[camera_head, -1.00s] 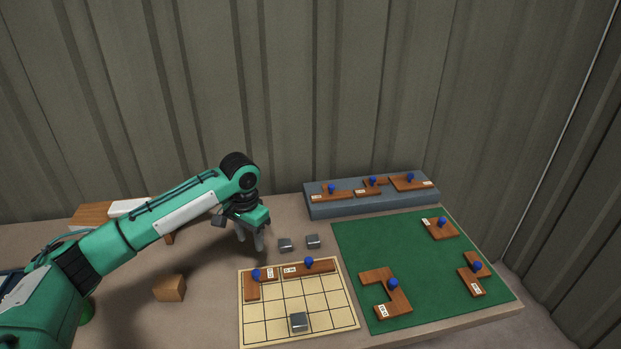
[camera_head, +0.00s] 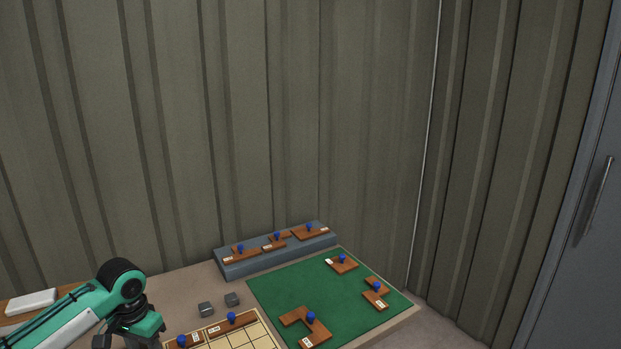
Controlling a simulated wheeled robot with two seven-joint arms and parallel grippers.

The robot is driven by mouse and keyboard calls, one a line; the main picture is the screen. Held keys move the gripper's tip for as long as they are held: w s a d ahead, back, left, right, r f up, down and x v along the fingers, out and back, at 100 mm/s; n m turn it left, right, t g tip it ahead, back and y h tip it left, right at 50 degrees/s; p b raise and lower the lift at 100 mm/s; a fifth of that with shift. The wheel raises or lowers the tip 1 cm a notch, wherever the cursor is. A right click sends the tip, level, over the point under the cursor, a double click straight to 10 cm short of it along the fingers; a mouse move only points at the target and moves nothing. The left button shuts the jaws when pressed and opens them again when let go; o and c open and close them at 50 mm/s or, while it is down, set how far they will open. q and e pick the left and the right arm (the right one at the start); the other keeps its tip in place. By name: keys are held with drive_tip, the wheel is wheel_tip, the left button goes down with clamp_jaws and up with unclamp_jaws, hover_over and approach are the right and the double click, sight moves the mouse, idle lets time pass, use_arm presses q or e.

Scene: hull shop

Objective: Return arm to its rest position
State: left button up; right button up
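My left arm comes in from the lower left, over the left part of the table. Its wrist shows at the bottom left, but its fingers fall at or below the picture's lower edge, so I cannot see whether they hold anything. A gridded board (camera_head: 257,335) lies to the right of it, partly cut off, with brown knobbed pieces (camera_head: 232,324) along its far edge. My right arm is not in view.
A green mat (camera_head: 275,295) carries several brown pieces with blue knobs. A grey-blue raised shelf (camera_head: 240,268) behind it holds more. A white block (camera_head: 30,301) lies at far left. A corrugated wall stands behind.

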use_arm(q)
drive_tip(key=s+d+f+m+t+h, duration=0.1)
drive_tip(key=s+d+f, duration=0.5)
drive_tip(key=s+d, duration=0.15)
drive_tip(key=s+d+f+m+t+h, duration=0.1)
drive_tip(key=s+d+f+m, duration=0.1)
drive_tip(key=s+d+f, duration=0.6)
drive_tip(key=s+a+n+t+y, duration=0.2)
drive_tip(key=s+n, duration=0.2)
drive_tip(key=s, duration=1.1)
wheel_tip(320, 180, down, 31)
drive_tip(key=s+g, duration=0.1)
drive_tip(key=g, duration=0.1)
drive_tip(key=s+a+f, duration=0.1)
drive_tip(key=s+f, duration=0.8)
drive_tip(key=s+a+f+g, duration=0.1)
drive_tip(key=s+a+f, duration=0.1)
drive_tip(key=s+f, duration=0.8)
drive_tip(key=shift+a+m, duration=0.3)
